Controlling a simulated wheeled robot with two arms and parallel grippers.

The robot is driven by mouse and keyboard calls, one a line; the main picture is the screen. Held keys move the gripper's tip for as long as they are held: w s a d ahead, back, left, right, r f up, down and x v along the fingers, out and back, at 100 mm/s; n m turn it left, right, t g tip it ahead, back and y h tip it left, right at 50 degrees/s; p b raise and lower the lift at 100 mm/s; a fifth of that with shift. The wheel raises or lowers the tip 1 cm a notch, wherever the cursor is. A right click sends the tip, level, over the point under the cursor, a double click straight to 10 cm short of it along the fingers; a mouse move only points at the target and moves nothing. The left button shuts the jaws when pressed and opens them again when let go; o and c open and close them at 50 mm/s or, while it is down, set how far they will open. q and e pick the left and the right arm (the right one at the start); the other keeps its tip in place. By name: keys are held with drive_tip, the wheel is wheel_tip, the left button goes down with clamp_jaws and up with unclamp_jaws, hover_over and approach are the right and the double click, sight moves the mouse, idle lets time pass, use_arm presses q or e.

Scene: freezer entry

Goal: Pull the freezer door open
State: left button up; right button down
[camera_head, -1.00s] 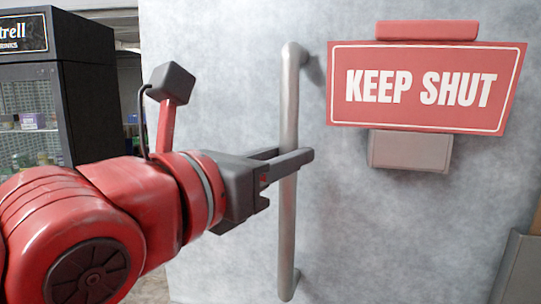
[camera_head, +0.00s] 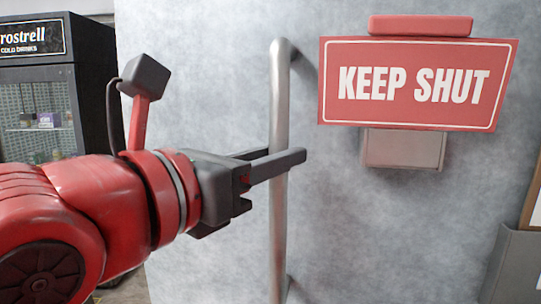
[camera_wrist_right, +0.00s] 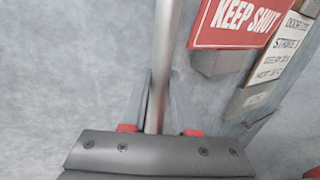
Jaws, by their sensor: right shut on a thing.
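The freezer door (camera_head: 230,90) is a large pale grey panel filling most of the head view. Its long upright bar handle (camera_head: 279,110) stands off the surface, left of a red "KEEP SHUT" sign (camera_head: 415,85). My right gripper (camera_head: 285,160) is shut on the handle at about mid-height, its dark fingers passing on either side of the bar. In the right wrist view, the handle (camera_wrist_right: 165,60) runs upright between the two fingers (camera_wrist_right: 158,112). The head view does not show whether the door stands ajar. My left gripper is not in view.
A grey box-like edge (camera_head: 515,265) shows at lower right. Notices (camera_wrist_right: 282,58) show beside the sign in the wrist view.

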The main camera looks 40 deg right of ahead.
drive_tip(key=c, duration=1.1)
unclamp_jaws()
drive_tip(key=shift+s, duration=0.1)
drive_tip(key=o, duration=0.4)
drive_tip(key=shift+s+d, duration=0.1)
drive_tip(key=shift+d, duration=0.2)
drive_tip(key=shift+a, duration=0.1)
drive_tip(key=shift+a, duration=0.1)
drive_tip(key=shift+b+v, duration=1.35)
drive_tip(key=shift+v, duration=7.3)
